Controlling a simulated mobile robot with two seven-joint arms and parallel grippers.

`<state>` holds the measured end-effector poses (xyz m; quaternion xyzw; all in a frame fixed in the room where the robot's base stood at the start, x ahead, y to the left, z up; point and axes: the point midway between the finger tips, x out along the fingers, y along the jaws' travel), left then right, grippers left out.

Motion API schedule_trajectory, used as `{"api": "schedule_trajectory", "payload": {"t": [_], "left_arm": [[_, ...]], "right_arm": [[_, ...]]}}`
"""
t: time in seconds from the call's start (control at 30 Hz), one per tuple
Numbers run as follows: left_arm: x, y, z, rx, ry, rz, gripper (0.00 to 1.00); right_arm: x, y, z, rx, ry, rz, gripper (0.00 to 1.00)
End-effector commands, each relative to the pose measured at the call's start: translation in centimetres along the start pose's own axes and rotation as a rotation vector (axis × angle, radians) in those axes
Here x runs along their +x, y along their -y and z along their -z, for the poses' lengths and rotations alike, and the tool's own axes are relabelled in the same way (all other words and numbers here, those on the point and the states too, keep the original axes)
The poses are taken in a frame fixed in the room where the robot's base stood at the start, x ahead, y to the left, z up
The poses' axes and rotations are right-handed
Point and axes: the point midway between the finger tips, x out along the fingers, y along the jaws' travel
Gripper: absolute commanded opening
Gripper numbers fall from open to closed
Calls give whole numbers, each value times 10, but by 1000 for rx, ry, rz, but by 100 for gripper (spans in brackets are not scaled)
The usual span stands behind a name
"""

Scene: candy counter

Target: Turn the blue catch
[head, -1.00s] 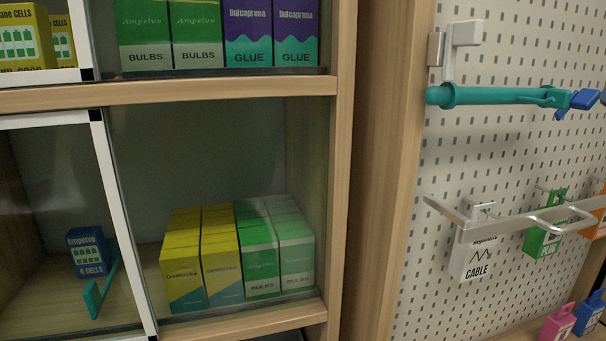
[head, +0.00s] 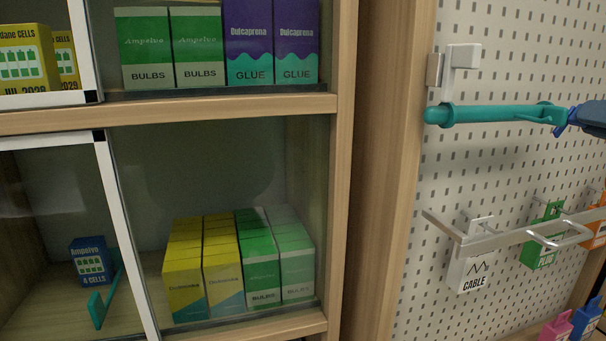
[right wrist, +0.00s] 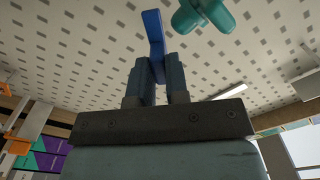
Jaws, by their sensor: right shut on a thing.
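The blue catch (head: 562,128) sits at the right end of a teal rod (head: 490,115) in front of the pegboard. Its handle is mostly hidden by my right gripper (head: 580,118), which comes in from the right edge. In the right wrist view the catch (right wrist: 153,33) stands up between the two dark fingers of the right gripper (right wrist: 160,75), which are shut on it. A rounded teal part (right wrist: 203,16), which looks like the rod, shows just to its right, apart from the fingers. My left gripper is in neither view.
A white bracket (head: 462,58) hangs above the rod's left end. Below is a metal rail (head: 490,240) with a cable pack (head: 477,270) and other hanging packs. A wooden shelf post (head: 385,180) and glass-fronted shelves with boxes stand to the left.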

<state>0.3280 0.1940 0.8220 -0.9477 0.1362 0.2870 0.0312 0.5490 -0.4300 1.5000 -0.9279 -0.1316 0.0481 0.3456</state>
Motion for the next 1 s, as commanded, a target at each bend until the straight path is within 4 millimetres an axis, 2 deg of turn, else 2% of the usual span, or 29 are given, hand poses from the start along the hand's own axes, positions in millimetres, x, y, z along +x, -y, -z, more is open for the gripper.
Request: {"api": "schedule_trajectory", "payload": {"t": [0.03, 0.1, 0.2, 0.47, 0.7, 1.0], "left_arm": [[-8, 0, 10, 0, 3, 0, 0], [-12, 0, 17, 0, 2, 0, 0], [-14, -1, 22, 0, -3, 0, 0], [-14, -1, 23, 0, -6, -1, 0], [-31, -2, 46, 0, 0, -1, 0], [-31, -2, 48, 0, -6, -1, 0]], "right_arm": [[1, 4, 4, 64, 4, 0, 0], [1, 4, 3, 144, 5, -2, 0], [0, 1, 1, 201, 3, -2, 0], [0, 1, 1, 211, 2, -1, 0], [1, 4, 3, 429, 4, -1, 6], [0, 0, 0, 457, 0, -1, 8]]}}
